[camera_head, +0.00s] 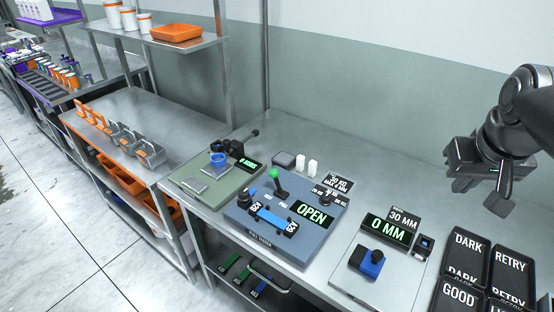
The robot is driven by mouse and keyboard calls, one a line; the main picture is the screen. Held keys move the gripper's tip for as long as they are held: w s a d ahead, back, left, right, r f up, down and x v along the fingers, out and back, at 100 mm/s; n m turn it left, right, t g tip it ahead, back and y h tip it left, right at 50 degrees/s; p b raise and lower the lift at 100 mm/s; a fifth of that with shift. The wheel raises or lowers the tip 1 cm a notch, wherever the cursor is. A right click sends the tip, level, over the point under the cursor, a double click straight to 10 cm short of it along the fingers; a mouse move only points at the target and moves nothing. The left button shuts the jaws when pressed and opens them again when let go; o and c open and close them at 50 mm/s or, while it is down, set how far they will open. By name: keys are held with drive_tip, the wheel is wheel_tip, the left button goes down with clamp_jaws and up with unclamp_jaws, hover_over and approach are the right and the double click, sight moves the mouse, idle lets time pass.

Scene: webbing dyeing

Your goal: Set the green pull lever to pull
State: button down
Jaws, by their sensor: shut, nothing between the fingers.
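The green pull lever (275,178) has a green ball knob on a dark shaft. It stands tilted on the blue-grey pull tester (252,232) on the metal bench. Small labels lie by its base, one seeming to read PULL; I cannot tell its exact setting. The tester's display (313,214) reads OPEN. A blue strip (270,219) lies across the tester's front between two 520-like marked blocks. My gripper (480,185) is shut and empty, raised at the right, well away from the lever.
Black labelled trays (463,253) lie at the front right.

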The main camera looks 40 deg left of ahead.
drive_tip(key=w+a+f+n+g, duration=0.1)
drive_tip(key=w+a+n, duration=0.3)
drive_tip(key=a, duration=0.8)
drive_tip(key=w+a+f+n+g, duration=0.15)
drive_tip(key=w+a, duration=0.45)
drive_tip(key=a, duration=0.7)
drive_tip(key=s+a+f+n, duration=0.2)
drive_tip(key=a+f, duration=0.3)
drive_tip(key=a, duration=0.7)
drive_tip(key=s+a+f+n, duration=0.2)
drive_tip(key=a+f, duration=0.3)
drive_tip(key=a, duration=0.7)
drive_tip(key=shift+s+a+f+n+g, duration=0.2)
drive_tip(key=shift+s+n+g, duration=0.15)
drive_tip(key=shift+n+g, duration=0.15)
drive_tip(key=shift+f, duration=0.1)
